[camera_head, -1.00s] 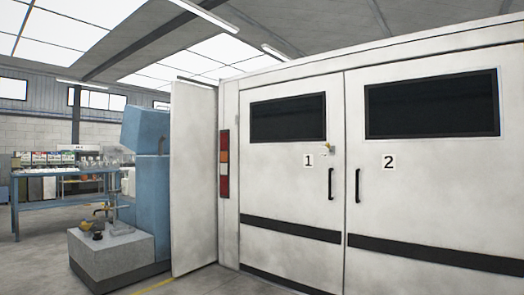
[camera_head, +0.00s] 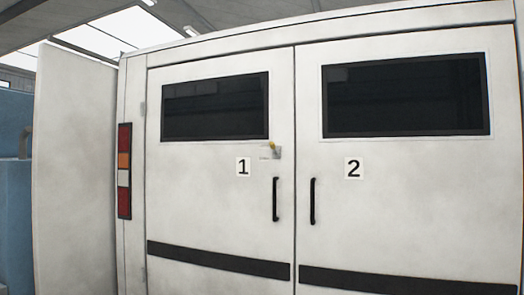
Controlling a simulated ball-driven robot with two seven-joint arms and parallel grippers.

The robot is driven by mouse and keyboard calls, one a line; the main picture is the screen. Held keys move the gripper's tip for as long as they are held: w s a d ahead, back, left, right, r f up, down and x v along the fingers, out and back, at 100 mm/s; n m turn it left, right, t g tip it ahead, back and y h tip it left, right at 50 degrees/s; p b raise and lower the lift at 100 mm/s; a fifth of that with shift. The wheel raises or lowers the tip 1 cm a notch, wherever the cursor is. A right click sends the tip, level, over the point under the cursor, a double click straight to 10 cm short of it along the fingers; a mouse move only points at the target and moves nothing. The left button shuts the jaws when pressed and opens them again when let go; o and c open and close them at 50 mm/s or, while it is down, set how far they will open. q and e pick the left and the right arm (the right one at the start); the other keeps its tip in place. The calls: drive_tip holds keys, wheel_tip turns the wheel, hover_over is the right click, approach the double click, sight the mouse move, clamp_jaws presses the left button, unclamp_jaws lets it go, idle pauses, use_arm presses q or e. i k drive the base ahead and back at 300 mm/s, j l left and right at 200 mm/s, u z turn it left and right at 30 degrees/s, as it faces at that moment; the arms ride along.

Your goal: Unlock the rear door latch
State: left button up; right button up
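Two white rear doors stand side by side, both closed: door 1 (camera_head: 200,205) on the left and door 2 (camera_head: 410,215) on the right. Whether the latch is locked is too small to tell. A black vertical handle (camera_head: 275,199) is on door 1 below the latch. Another black handle (camera_head: 312,201) is on door 2, across the seam. Neither of my grippers is in view.
A white open side panel (camera_head: 75,170) sticks out at the left of the doors. A red and orange light strip (camera_head: 124,170) is on the frame beside door 1. A blue machine (camera_head: 14,190) shows at the left edge. Nothing stands in front of the doors in view.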

sight(273, 145)
drive_tip(key=i+j, duration=0.15)
drive_tip(key=i, duration=0.3)
drive_tip(key=i+j, duration=0.15)
drive_tip(key=i, duration=0.35)
